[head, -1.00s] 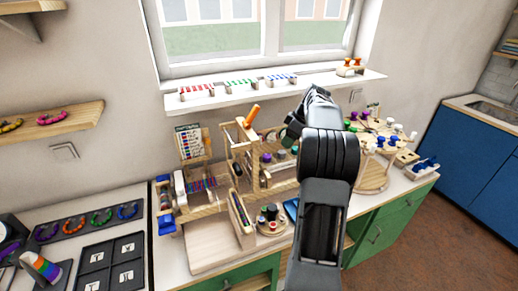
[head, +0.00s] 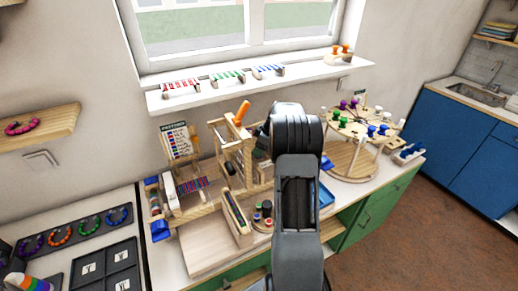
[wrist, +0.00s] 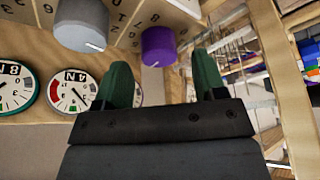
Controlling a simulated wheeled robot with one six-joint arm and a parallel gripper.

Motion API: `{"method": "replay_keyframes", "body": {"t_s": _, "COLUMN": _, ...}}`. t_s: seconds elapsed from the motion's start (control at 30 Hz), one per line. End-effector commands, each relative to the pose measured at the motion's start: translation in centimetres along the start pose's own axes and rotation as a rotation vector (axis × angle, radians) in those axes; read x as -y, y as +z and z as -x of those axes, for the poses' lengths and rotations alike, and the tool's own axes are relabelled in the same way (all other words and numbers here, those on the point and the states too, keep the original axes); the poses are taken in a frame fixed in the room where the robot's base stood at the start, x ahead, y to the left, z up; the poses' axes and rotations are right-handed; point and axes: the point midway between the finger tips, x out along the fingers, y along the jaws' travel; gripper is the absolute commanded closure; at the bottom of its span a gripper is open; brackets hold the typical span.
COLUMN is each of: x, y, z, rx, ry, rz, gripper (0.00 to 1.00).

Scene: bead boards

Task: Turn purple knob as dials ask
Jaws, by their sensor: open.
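The purple knob (wrist: 158,46) is on a wooden panel with printed numbers, in the upper middle of the wrist view. It has a white pointer line. My gripper (wrist: 162,68) is open, its two green fingers pointing toward the knob, one to each side in the picture. I cannot tell whether either finger touches it. A grey knob (wrist: 80,24) is to its left. Below are round dials with needles: one at the left edge (wrist: 14,86), one in the middle (wrist: 73,91), and a third mostly hidden behind the left finger. In the head view my arm hides the purple knob.
The wooden bead stand (head: 190,205) with an orange handle (head: 241,112) is left of my arm. A round peg table (head: 352,160) stands close on the right. A window shelf (head: 215,94) with bead rows is behind.

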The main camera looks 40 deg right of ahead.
Motion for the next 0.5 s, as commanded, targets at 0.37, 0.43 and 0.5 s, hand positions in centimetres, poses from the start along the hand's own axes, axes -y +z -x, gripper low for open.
{"method": "replay_keyframes", "body": {"t_s": 0.37, "x": -0.1, "y": 0.1, "z": -2.0, "rx": 0.0, "ry": 0.001, "rz": -0.001, "gripper": 0.36}}
{"method": "replay_keyframes", "body": {"t_s": 0.43, "x": -0.1, "y": 0.1, "z": -2.0, "rx": 0.0, "ry": 0.001, "rz": -0.001, "gripper": 0.36}}
{"method": "replay_keyframes", "body": {"t_s": 0.5, "x": -0.1, "y": 0.1, "z": -2.0, "rx": 0.0, "ry": 0.001, "rz": -0.001, "gripper": 0.36}}
